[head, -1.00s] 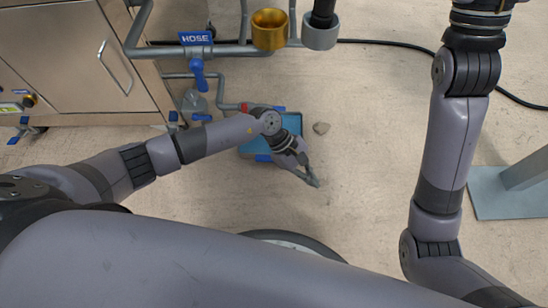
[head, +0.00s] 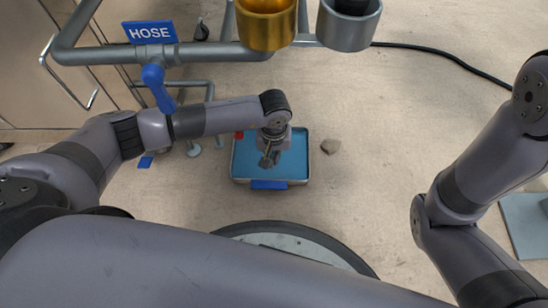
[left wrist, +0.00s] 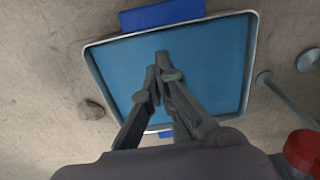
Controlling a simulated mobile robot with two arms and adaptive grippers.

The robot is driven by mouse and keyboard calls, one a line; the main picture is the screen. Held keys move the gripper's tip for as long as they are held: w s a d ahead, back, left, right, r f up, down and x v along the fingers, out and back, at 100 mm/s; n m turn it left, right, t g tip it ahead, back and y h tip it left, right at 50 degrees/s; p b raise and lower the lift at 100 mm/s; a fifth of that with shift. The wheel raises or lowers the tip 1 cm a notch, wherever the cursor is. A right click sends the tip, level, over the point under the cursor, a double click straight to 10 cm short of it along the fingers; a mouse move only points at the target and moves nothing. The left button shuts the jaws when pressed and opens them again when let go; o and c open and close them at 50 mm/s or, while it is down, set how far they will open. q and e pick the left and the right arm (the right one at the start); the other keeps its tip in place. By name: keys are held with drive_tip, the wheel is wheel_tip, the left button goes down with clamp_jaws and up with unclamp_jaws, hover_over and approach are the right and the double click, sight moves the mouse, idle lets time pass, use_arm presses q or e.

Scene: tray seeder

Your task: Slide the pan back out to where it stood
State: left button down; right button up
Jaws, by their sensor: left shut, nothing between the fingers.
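The pan (head: 299,171) is a shallow blue tray with a pale metal rim, on the floor near the middle of the head view. It has a blue handle (head: 268,185) on its near side. In the left wrist view the pan (left wrist: 222,62) fills the middle, with the same kind of blue tab beyond its far rim and another partly hidden behind the fingers. My left gripper (head: 266,162) is over the pan's inside, pointing down, its fingers (left wrist: 162,62) together and empty. I cannot tell its exact height above the pan. My right gripper is out of view.
Grey pipes with a blue HOSE sign (head: 150,32) and blue valve lever (head: 158,88) stand behind and left. A brass cup (head: 266,24) and grey cup (head: 348,26) hang above. A small stone (head: 330,146) lies right of the pan.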

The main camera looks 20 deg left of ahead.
sight(274, 177)
use_arm(q)
wheel_tip(274, 177, down, 9)
drive_tip(key=b, duration=0.6)
